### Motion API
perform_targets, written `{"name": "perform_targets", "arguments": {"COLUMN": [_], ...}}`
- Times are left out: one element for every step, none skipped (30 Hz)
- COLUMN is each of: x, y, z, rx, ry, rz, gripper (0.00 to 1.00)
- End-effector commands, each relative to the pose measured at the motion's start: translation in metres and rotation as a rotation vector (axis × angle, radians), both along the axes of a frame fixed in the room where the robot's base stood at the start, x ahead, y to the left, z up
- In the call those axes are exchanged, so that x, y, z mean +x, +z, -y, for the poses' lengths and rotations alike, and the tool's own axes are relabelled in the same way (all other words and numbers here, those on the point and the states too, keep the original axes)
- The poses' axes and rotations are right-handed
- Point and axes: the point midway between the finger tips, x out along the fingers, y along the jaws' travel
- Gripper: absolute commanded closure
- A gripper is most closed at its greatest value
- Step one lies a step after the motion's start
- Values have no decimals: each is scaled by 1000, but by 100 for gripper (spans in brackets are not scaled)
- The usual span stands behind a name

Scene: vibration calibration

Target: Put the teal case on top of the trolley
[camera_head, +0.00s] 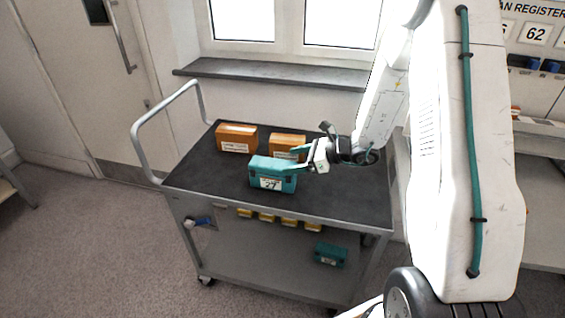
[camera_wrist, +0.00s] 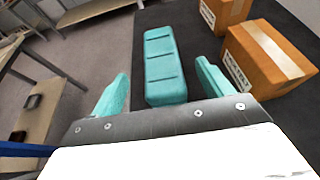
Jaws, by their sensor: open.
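A teal case (camera_head: 272,174) with a white label reading 27 sits upright on the dark top of the trolley (camera_head: 335,200), near its front edge. My gripper (camera_head: 293,160) is at the case's right side, with its teal fingers open. In the wrist view the teal case (camera_wrist: 163,62) lies ahead, lined up with the space between the open fingers of my gripper (camera_wrist: 160,88). Gaps show between the case and both fingers. A second teal case (camera_head: 330,255) is on the trolley's lower shelf.
Two orange-brown boxes stand behind the case on the trolley top, one at the left (camera_head: 236,138) and one closer to my gripper (camera_head: 287,146). Several yellow items (camera_head: 266,217) show beneath the top. A handle rail (camera_head: 140,140) rises at the left. The top's left front is clear.

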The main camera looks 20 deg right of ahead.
Motion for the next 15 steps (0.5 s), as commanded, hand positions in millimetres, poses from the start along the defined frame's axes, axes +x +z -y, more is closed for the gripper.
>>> {"name": "perform_targets", "arguments": {"x": [-6, -10, -14, -17, -21, -24, -26, -28, -31, -32, -34, -35, -37, -38, -41], "y": [5, 8, 11, 13, 15, 17, 19, 20, 22, 23, 24, 26, 28, 31, 38], "z": [10, 15, 21, 25, 29, 34, 37, 40, 43, 45, 47, 48, 48, 46, 41], "rx": [-1, 0, -1, -1, -1, -1, -1, 0, 0, 0, 0, -2, -6, -12, -26], "ry": [-3, -5, -3, -3, -4, -4, -3, -3, -2, -1, -1, 2, 9, 22, 49], "rz": [3, 2, 3, 3, 1, 1, 1, 2, 1, 2, 2, 3, 6, 11, 23], "gripper": [21, 21, 21, 21, 21, 21, 21, 21, 21, 21, 21, 21, 21, 21, 21]}}
